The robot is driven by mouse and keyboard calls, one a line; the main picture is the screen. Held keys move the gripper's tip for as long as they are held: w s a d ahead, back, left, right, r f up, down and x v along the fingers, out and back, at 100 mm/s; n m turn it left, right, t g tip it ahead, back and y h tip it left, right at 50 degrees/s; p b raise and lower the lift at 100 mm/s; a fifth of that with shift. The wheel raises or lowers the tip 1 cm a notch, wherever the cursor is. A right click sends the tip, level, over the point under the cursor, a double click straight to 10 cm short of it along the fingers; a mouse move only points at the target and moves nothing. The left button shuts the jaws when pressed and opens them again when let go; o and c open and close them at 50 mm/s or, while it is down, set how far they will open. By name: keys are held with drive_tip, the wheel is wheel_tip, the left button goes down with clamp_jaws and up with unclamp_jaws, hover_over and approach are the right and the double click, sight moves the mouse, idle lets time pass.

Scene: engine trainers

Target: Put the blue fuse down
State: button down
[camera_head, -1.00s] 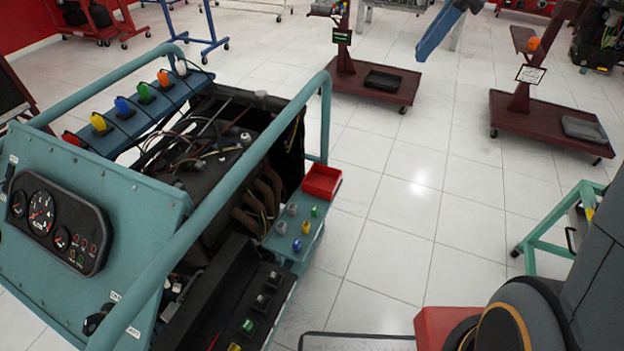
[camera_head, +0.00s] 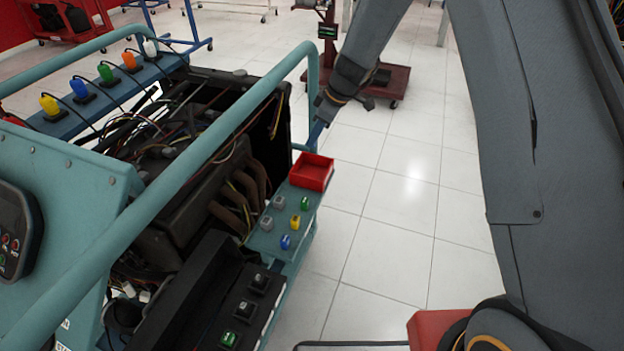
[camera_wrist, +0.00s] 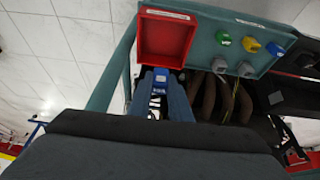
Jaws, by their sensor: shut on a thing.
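In the wrist view, a small blue fuse (camera_wrist: 160,76) sits between the tips of my gripper (camera_wrist: 160,82), which is shut on it. The fuse shows just below the near edge of an open red bin (camera_wrist: 180,58). The held fuse cannot be made out there. Another blue fuse (camera_head: 285,242) stands on the teal side shelf (camera_head: 262,243), with a yellow fuse (camera_head: 295,222), a green fuse (camera_head: 305,203) and grey pieces (camera_head: 279,202).
The teal tubular rail (camera_head: 215,130) of the engine trainer runs close beside the shelf and my gripper. Coloured fuses, including a blue one (camera_head: 78,87), stand on the far bar. Open tiled floor (camera_head: 400,230) lies right of the shelf.

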drive_tip(key=p, duration=0.2)
hover_over(308, 174)
drive_tip(key=d, duration=0.2)
drive_tip(key=f, duration=1)
drive_tip(key=shift+s+f, duration=0.25)
drive_tip(key=shift+s, duration=0.15)
drive_tip(key=shift+f+b, duration=0.15)
drive_tip(key=shift+b, duration=0.2)
drive_tip(key=shift+f+b, duration=0.3)
drive_tip(key=shift+b, duration=0.1)
drive_tip(key=shift+f+b, duration=0.25)
drive_tip(key=shift+b, duration=0.05)
drive_tip(key=c, duration=1.6)
unclamp_jaws()
drive_tip(key=shift+c, duration=0.2)
drive_tip(key=shift+r, duration=0.15)
